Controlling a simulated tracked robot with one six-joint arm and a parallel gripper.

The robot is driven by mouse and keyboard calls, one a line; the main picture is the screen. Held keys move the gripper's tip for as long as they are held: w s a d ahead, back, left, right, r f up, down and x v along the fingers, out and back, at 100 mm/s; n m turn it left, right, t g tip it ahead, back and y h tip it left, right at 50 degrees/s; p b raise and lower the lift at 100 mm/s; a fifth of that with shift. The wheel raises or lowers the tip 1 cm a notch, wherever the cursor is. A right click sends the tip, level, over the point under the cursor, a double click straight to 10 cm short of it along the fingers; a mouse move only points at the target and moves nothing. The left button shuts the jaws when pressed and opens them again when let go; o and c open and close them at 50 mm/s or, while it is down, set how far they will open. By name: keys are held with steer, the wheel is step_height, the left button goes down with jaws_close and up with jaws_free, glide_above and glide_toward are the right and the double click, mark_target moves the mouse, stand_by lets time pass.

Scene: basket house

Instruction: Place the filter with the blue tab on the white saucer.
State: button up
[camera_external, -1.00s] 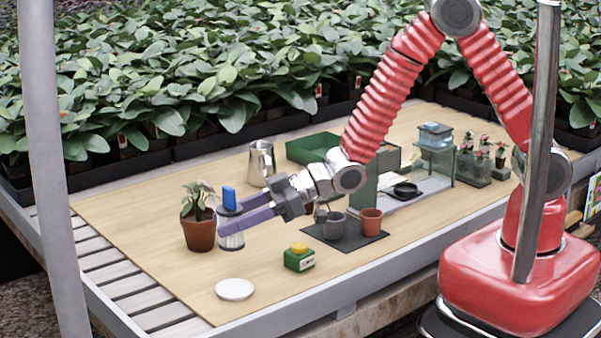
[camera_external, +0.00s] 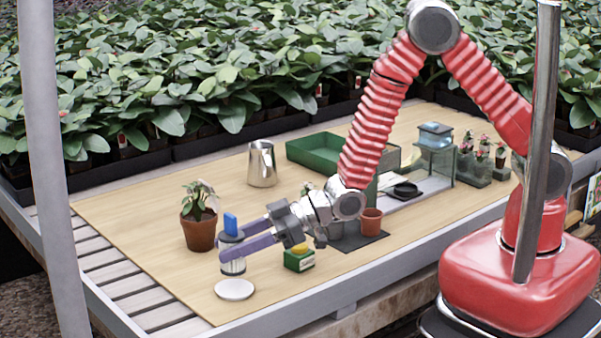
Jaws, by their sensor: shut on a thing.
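The filter (camera_external: 233,266) is a small whitish cylinder with a dark top and an upright blue tab (camera_external: 230,224). My gripper (camera_external: 228,247) is shut on it, with its two purple fingers around its upper part. The white saucer (camera_external: 234,289) lies flat near the front edge of the board. The filter is upright just behind the saucer's back rim in the picture. I cannot tell whether its bottom touches anything.
A potted plant (camera_external: 199,230) stands left of the filter. A green box with a yellow top (camera_external: 299,258) stands right of the saucer. A metal pitcher (camera_external: 262,164), a green tray (camera_external: 315,151) and a terracotta pot (camera_external: 371,221) stand further back. The board left of the saucer is clear.

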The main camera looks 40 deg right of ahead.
mark_target(233, 263)
stand_by(0.3)
steer(key=shift+f, duration=2.1)
steer(key=shift+f, duration=0.1)
steer(key=o, duration=1.2)
steer(key=v, duration=1.2)
